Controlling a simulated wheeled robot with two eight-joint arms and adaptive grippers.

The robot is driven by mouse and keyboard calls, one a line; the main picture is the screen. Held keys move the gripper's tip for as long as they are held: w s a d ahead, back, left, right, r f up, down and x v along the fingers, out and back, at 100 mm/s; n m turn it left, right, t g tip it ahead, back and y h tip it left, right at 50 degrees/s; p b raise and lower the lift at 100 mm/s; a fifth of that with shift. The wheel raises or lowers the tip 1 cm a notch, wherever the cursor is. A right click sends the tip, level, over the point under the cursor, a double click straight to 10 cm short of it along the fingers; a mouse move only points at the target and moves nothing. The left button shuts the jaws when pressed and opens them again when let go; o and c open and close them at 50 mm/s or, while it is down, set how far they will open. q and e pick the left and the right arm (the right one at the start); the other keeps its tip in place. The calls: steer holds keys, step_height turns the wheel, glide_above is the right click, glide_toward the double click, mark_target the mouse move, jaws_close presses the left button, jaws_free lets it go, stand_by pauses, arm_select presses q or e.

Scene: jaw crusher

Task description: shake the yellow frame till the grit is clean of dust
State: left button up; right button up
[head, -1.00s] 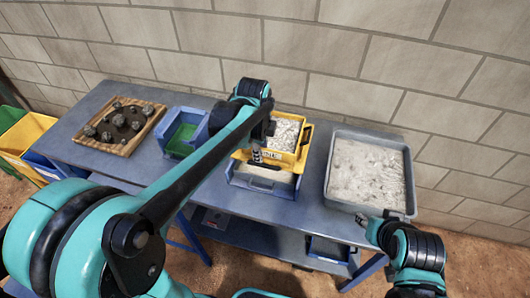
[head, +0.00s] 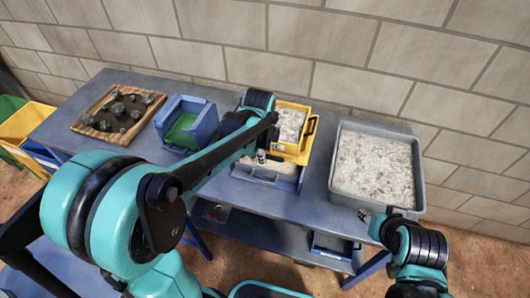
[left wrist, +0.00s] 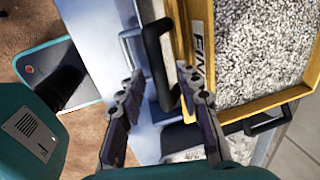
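The yellow frame (head: 306,150) holds pale grey grit (head: 291,122) and sits over a blue tray (head: 284,181) on the bench. In the left wrist view, the yellow frame (left wrist: 188,48) has a black handle (left wrist: 151,62) on its near side. My left gripper (left wrist: 158,84) is open, its two fingers apart on either side of that handle, with gaps visible. In the head view the left gripper (head: 262,157) is partly hidden by its own forearm. My right gripper (head: 366,217) is in front of the bench, too small to read.
A large grey tray (head: 419,180) of pale material stands right of the frame. A blue bin (head: 203,126) with green inside and a wooden tray (head: 85,129) of dark rocks stand left. A block wall (head: 350,50) runs behind the bench.

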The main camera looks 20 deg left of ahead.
arm_select(q)
jaws_close()
steer(key=s+p, duration=0.1)
steer(key=s, duration=0.4)
steer(key=shift+s+p, duration=0.3)
steer(key=shift+s, duration=0.05)
steer(key=shift+a, duration=0.1)
steer(key=shift+o, duration=1.3)
jaws_free()
steer(key=shift+r, duration=0.15)
step_height(320, 180, up, 12)
steer(key=s, duration=0.2)
steer(key=shift+s+f, duration=0.15)
steer(key=shift+f, duration=0.1)
